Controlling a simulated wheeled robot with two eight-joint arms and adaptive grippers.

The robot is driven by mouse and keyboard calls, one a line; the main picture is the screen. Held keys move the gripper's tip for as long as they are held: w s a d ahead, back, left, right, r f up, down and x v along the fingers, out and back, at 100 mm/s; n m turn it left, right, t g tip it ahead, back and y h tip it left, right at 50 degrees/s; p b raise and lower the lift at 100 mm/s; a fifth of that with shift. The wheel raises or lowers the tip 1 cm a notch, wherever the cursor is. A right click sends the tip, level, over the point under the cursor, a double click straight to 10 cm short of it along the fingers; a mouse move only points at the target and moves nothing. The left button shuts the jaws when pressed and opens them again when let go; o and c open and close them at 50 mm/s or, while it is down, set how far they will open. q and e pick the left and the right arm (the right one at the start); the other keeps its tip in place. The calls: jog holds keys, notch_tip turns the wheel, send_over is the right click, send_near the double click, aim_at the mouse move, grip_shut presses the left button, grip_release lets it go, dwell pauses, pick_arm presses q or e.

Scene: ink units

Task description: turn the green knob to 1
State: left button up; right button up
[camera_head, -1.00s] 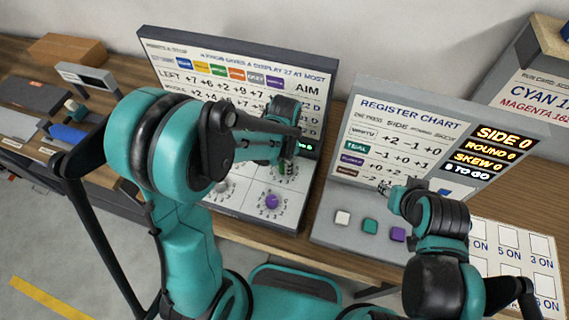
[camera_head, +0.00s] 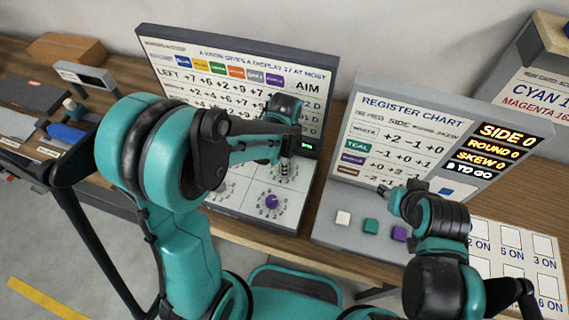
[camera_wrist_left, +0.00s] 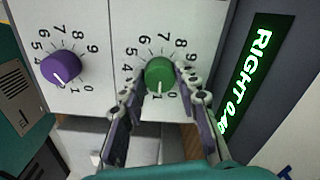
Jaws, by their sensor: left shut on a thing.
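The green knob (camera_wrist_left: 159,73) sits on the white dial panel in the left wrist view. My left gripper (camera_wrist_left: 163,82) is shut on it, one finger at each side. The knob's white mark points down, close to the printed 0 and 1; the exact reading is hard to tell. In the head view my left gripper (camera_head: 284,172) reaches down to the panel's right side and hides the green knob. A dark display (camera_wrist_left: 245,80) beside the knob reads RIGHT 0.4-something in green. My right gripper (camera_head: 393,194) hangs near the register panel; its fingers are too small to read.
A purple knob (camera_head: 271,201) is just below the green one; it also shows in the left wrist view (camera_wrist_left: 61,67). A register panel (camera_head: 336,228) with white, teal and purple buttons stands to the right. Wooden table shows between the panels.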

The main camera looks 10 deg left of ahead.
pick_arm(q)
jog(key=shift+m, duration=0.3)
jog(key=o, duration=1.2)
jog(key=shift+c, duration=0.2)
notch_tip(320, 180, up, 12)
